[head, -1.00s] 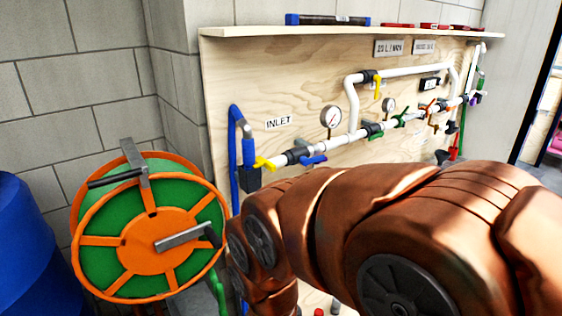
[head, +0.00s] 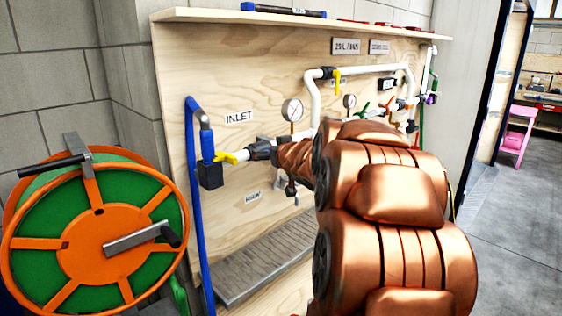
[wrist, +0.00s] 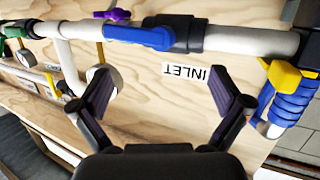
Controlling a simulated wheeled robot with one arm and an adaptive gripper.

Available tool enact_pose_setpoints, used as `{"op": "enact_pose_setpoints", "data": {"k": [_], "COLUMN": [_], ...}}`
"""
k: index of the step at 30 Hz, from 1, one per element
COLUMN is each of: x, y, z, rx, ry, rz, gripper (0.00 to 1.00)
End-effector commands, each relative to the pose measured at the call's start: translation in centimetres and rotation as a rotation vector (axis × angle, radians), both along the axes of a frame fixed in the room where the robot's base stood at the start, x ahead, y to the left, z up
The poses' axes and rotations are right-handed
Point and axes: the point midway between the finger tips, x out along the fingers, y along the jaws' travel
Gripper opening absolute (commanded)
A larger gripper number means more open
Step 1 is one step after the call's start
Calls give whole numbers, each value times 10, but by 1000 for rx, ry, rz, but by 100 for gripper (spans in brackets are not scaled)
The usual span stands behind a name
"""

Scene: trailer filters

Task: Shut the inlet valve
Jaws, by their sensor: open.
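The INLET label (head: 238,117) is on the plywood board, above the left end of the white pipe. A yellow lever (head: 226,157) sits there beside the blue hose (head: 207,145); I take it for the inlet valve. In the wrist view, which is upside down, the yellow lever (wrist: 283,76) is at upper right, beside the blue hose coil. A blue lever (wrist: 137,38) is on the pipe further left. My gripper (wrist: 167,82) is open and empty, its fingers either side of the label (wrist: 188,72), apart from the yellow lever. In the head view my arm mostly hides it.
A green and orange hose reel (head: 98,235) stands at left, close to the board. A shelf (head: 290,22) with tools runs along the top. Gauges and several coloured levers continue right along the pipe. A grey grated tray (head: 265,265) lies below.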

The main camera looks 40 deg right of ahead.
Motion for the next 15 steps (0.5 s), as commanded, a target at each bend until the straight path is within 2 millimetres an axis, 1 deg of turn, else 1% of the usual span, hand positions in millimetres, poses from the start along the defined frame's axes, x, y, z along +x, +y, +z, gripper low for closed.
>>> {"op": "enact_pose_setpoints", "data": {"k": [1, 4, 6, 10, 15], "x": [-2, -4, -10, -25, -43], "y": [-16, -33, -43, -52, -55], "z": [-6, -4, -5, -14, -25], "rx": [-4, -8, -4, 19, 56], "ry": [-39, -118, -163, -218, -249], "rz": [21, 97, 153, 256, 351], "gripper": [100, 100, 100, 100, 100]}}
